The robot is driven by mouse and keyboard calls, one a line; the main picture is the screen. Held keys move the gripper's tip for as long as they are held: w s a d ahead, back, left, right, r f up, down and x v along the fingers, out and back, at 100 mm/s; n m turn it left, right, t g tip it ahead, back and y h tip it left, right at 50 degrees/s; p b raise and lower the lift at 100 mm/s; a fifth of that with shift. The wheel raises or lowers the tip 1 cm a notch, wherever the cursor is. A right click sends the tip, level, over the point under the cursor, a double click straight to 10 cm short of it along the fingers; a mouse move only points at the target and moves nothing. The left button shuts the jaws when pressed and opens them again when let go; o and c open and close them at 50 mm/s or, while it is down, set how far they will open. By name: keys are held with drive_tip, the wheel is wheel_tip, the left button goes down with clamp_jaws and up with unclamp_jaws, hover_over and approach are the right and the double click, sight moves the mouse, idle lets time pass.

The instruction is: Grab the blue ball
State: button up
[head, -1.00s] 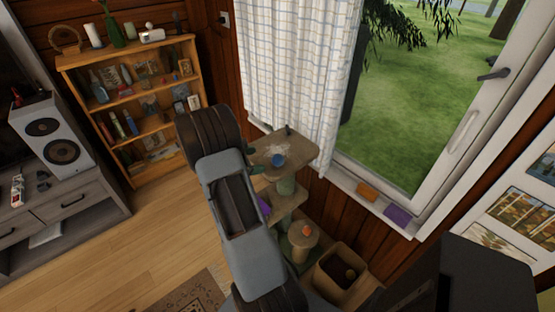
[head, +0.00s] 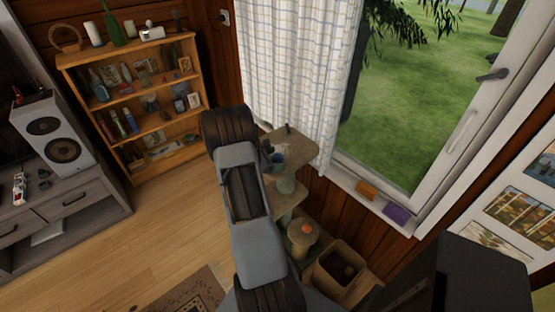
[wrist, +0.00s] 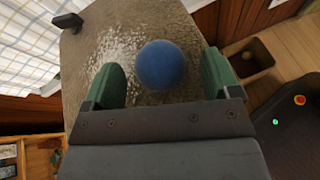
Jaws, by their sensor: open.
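The blue ball (wrist: 161,65) rests on the top platform of the cat tree (wrist: 110,35). In the wrist view it lies between the two green fingers of my gripper (wrist: 160,82), nearer the right finger, with a gap to the left one. My gripper is open. In the head view only part of the ball (head: 277,158) shows beside my gripper (head: 272,157), and my arm hides part of the cat tree.
An orange ball (head: 307,228) sits on a lower post of the cat tree. An open box (head: 335,270) stands to its right. A curtain (head: 290,80) and the window sill (head: 350,190) are close behind. A wooden shelf (head: 140,100) stands at the left.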

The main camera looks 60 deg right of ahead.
drive_tip(key=shift+c, duration=0.5)
drive_tip(key=c, duration=0.9)
